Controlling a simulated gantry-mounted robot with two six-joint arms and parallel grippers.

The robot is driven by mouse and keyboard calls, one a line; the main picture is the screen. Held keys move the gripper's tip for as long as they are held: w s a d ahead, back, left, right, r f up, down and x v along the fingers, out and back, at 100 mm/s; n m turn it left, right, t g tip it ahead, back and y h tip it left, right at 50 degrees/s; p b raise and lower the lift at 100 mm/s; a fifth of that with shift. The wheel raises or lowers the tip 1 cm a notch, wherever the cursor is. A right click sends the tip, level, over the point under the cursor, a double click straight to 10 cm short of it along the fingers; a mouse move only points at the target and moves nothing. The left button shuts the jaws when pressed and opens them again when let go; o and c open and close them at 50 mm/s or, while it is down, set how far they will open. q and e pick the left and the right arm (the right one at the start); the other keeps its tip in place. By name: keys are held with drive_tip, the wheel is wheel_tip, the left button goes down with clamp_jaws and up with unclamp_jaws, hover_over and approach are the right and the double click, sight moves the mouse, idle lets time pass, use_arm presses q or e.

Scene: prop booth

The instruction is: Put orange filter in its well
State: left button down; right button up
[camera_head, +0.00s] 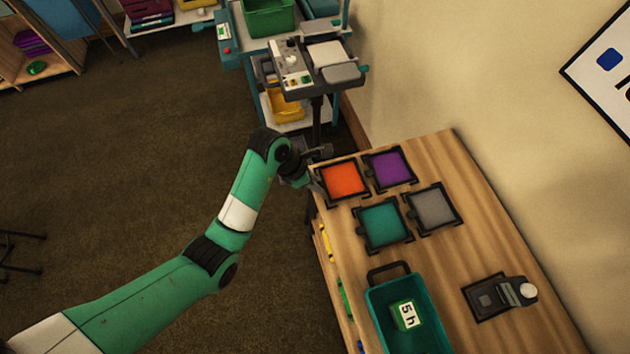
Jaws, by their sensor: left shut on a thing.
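The orange filter (344,181) is a square orange pane in a black frame at the back left corner of the wooden table. My left gripper (312,183) is at the left edge of the orange filter and shut on it; its fingertips are small and dark here. I cannot tell whether the filter rests on the table or is slightly above it. I cannot make out a well for certain. My right gripper is not in view.
Purple (390,169), teal (382,224) and grey (433,208) framed squares lie close by. A teal basket (408,283) with a green "5 h" block (406,315) and a dark device (499,295) are nearer. A grey machine (309,72) stands behind.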

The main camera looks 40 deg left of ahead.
use_arm(q)
drive_tip(key=shift+f+b, duration=0.5)
drive_tip(key=shift+f, duration=0.05)
drive_tip(key=c, duration=0.7)
unclamp_jaws()
drive_tip(key=shift+o, duration=0.2)
drive_tip(key=p+v, duration=0.6)
drive_tip(key=v, duration=0.5)
drive_tip(key=shift+r+p, duration=0.35)
drive_tip(key=shift+p, duration=0.05)
